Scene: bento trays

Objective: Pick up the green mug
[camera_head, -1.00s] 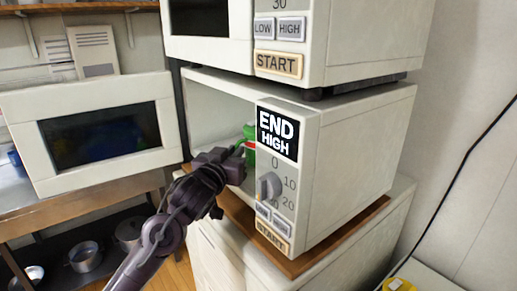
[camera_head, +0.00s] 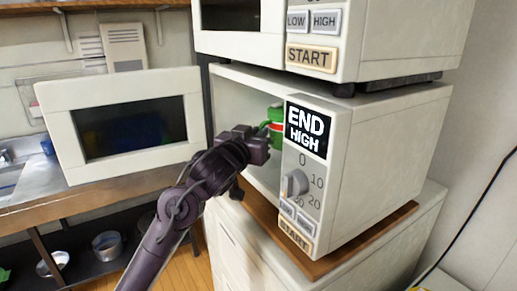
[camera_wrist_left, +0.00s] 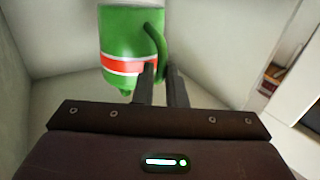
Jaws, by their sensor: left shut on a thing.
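The green mug (camera_head: 275,115) with a red and white band is inside the open lower microwave, partly hidden behind its control panel. My left gripper (camera_head: 268,132) reaches into the opening from the left. In the left wrist view the mug (camera_wrist_left: 124,38) is at the top, and its handle lies between the fingertips (camera_wrist_left: 160,74). The gripper is shut on the handle. My right gripper is not in view.
The microwave door (camera_head: 60,125) stands wide open at left. The control panel (camera_head: 303,205) is close on the right of my gripper. Another microwave (camera_head: 400,40) sits on top. Metal pots (camera_head: 107,246) stand on a low shelf at left.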

